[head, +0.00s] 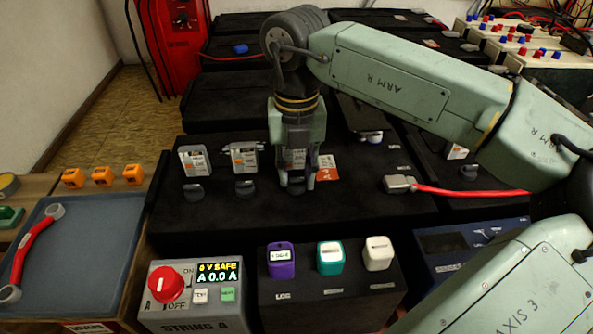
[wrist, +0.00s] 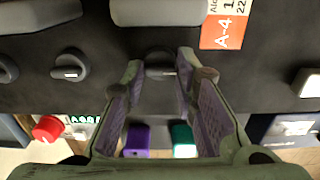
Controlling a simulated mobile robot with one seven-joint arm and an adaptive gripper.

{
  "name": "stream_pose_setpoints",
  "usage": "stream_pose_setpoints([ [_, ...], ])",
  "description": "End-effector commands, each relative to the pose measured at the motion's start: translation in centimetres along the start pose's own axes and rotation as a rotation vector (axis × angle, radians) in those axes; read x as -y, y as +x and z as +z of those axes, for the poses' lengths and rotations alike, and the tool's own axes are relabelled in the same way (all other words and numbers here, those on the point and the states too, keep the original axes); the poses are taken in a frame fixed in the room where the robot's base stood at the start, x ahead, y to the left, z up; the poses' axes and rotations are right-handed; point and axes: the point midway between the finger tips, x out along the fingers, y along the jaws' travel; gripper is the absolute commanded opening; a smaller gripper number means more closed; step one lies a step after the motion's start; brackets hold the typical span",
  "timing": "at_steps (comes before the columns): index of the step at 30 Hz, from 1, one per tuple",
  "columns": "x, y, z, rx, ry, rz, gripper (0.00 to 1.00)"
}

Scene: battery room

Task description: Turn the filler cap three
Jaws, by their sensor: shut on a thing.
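Three dark grey round filler caps sit in a row on the black battery top. The left cap (head: 193,191) and the middle cap (head: 246,187) stand clear; the middle one also shows in the wrist view (wrist: 70,66). My gripper (head: 297,183) points down over the third cap from the left. In the wrist view this third cap (wrist: 160,62) lies between the two fingertips of my gripper (wrist: 161,76), and the fingers are shut on it. In the head view the fingers and wrist hide most of this cap.
A red cable with a grey terminal (head: 399,184) lies to the right. A control box with a red knob (head: 165,285) reads "0 V SAFE". Purple (head: 281,260), teal (head: 329,258) and white (head: 377,253) pieces stand in front. A blue tray (head: 85,265) holds a red tool (head: 33,250).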

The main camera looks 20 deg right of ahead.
Motion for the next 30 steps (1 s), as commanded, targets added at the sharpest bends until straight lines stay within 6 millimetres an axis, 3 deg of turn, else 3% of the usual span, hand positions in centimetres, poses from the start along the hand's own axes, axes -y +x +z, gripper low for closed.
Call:
stream_pose_setpoints([
  [6,-0.06,-0.04,-0.01,0.0,0.001,0.002,0.0],
  [7,-0.06,-0.03,-0.01,0.0,0.001,0.002,0.27],
  [11,-0.05,-0.03,0.0,0.0,0.0,0.001,0.35],
  [30,-0.04,-0.27,-0.02,-0.001,-0.043,0.002,0.35],
])
